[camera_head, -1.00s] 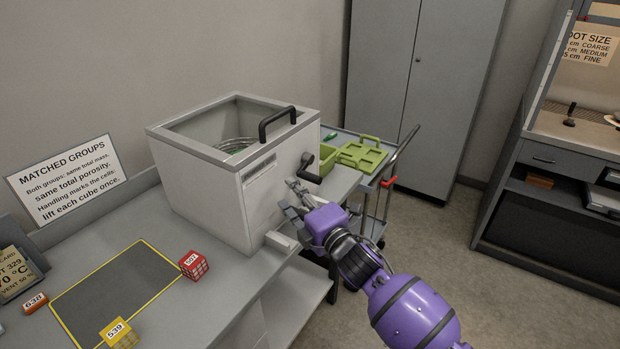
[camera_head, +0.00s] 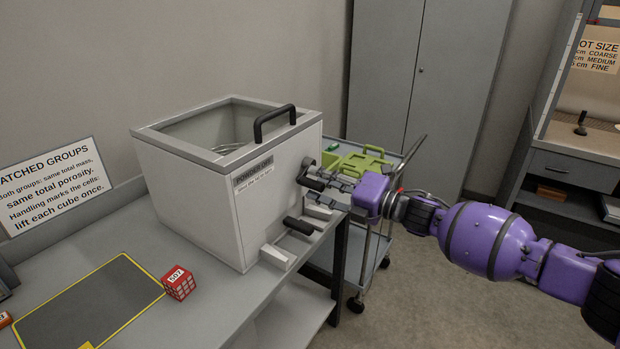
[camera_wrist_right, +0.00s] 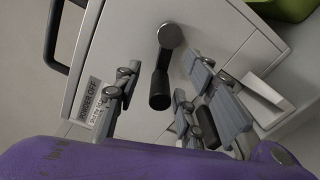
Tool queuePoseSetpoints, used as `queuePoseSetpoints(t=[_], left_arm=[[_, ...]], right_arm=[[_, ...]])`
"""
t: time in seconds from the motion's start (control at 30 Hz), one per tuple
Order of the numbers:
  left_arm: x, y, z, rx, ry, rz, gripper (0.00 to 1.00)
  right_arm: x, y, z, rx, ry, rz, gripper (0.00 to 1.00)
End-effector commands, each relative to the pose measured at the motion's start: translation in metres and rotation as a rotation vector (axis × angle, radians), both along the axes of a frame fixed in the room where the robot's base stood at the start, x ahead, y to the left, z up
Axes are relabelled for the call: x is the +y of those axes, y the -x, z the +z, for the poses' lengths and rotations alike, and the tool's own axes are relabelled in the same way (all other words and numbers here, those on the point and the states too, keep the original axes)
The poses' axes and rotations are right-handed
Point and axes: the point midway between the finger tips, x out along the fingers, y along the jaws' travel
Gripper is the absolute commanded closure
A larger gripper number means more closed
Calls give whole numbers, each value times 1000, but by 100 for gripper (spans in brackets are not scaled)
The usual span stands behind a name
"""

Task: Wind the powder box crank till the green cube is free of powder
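The white powder box (camera_head: 205,205) stands on the bench with its grey-rimmed top open. Part of a round ring (camera_head: 228,148) shows inside; I cannot see the green cube. The black crank (camera_head: 311,183) is on the box's right face. It also shows in the right wrist view (camera_wrist_right: 160,92), hanging from its round hub. My right gripper (camera_head: 328,188) is at the crank. In the wrist view its fingers (camera_wrist_right: 165,82) are apart, one set on each side of the crank grip, with no clear contact. My left gripper is not in view.
A black bar handle (camera_head: 275,122) rises from the box top. A second black handle (camera_head: 300,225) and a white chute (camera_head: 278,257) sit below the crank. A red cube (camera_head: 179,283) lies beside the yellow-edged mat (camera_head: 95,300). A cart with a green tray (camera_head: 360,162) stands behind my gripper.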

Motion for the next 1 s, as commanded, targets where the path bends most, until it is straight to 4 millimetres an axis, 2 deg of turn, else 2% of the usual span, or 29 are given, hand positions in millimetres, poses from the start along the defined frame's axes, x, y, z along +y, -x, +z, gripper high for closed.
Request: queuePoseSetpoints(t=[0.2,0.57,0.83,1.0], left_arm=[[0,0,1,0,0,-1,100],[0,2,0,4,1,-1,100],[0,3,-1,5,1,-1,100],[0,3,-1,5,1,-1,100]], right_arm=[[22,-16,0,-1,1,0,63],[27,-19,-1,1,1,-2,63],[27,-19,0,0,1,0,98],[27,-19,2,-3,-1,1,100]])
